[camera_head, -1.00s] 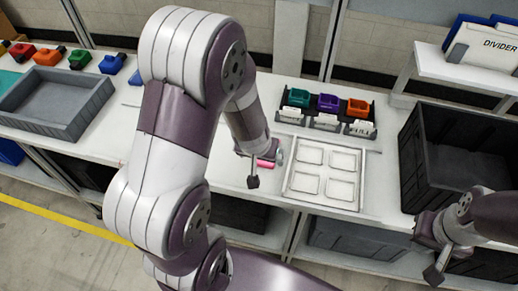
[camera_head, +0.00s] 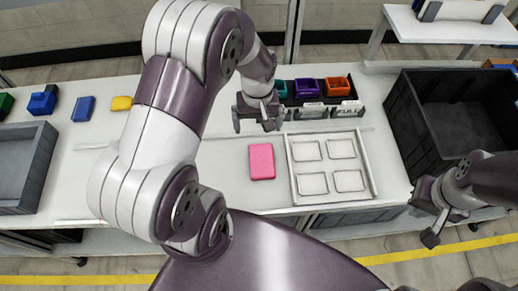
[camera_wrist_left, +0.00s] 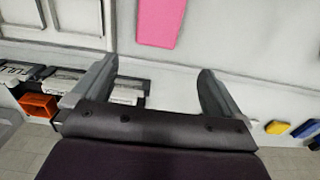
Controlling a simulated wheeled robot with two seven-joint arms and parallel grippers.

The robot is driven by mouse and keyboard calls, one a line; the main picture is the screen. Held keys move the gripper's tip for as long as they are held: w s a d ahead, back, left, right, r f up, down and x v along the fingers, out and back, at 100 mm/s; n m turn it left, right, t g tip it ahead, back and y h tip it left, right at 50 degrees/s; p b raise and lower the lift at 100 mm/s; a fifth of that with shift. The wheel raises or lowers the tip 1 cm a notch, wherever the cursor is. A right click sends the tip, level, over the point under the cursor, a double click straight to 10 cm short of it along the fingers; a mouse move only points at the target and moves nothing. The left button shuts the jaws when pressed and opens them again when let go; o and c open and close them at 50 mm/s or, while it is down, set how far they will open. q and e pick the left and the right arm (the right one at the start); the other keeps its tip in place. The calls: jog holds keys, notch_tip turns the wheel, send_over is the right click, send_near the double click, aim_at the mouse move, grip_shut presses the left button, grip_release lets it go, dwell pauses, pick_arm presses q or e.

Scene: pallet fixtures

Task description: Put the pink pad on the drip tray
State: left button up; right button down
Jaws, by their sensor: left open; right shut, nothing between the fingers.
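The pink pad (camera_head: 261,161) lies flat on the white table, just left of the drip tray (camera_head: 290,178), with a narrow gap between them. The drip tray is a pale tray with several square recesses, and all are empty. My left gripper (camera_head: 258,126) is open and empty above the table, behind the pad in the head view. In the left wrist view the pad (camera_wrist_left: 160,20) shows at the top, beyond the open fingers (camera_wrist_left: 155,85). My right gripper (camera_head: 427,222) is at the right, near the table's front edge, away from the pad and tray, and holds nothing.
A dark rack with teal, purple and orange bins (camera_head: 308,87) stands behind the tray. A large black crate (camera_head: 408,130) is at the right. A grey tray (camera_head: 40,165) and small colored bins (camera_head: 43,103) are at the left.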

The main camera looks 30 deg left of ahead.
aim_at(260, 147)
pick_arm(q)
jog(key=f, duration=0.1)
jog(key=d+f, duration=0.1)
jog(key=f, duration=0.1)
jog(key=shift+s+d+f, duration=0.15)
jog(key=shift+d+f, duration=0.1)
jog(key=shift+d, duration=0.1)
jog(key=f, duration=0.1)
jog(key=w+a+f, duration=0.1)
jog(key=shift+f, duration=0.35)
jog(key=f, duration=0.2)
jog(key=f+p, duration=0.1)
jog(key=f, duration=0.1)
jog(key=shift+s, duration=0.35)
jog(key=shift+d+f, duration=0.15)
jog(key=shift+f, duration=0.1)
jog(key=shift+w+f, duration=0.1)
jog(key=shift+w, duration=0.05)
jog(key=shift+a, duration=0.2)
jog(key=c, duration=0.9)
jog(key=shift+d, duration=0.1)
jog(key=shift+c, duration=1.1)
pick_arm(e)
jog(key=shift+w+d+r, duration=0.35)
jog(key=shift+d+r, duration=0.1)
jog(key=shift+r, duration=0.1)
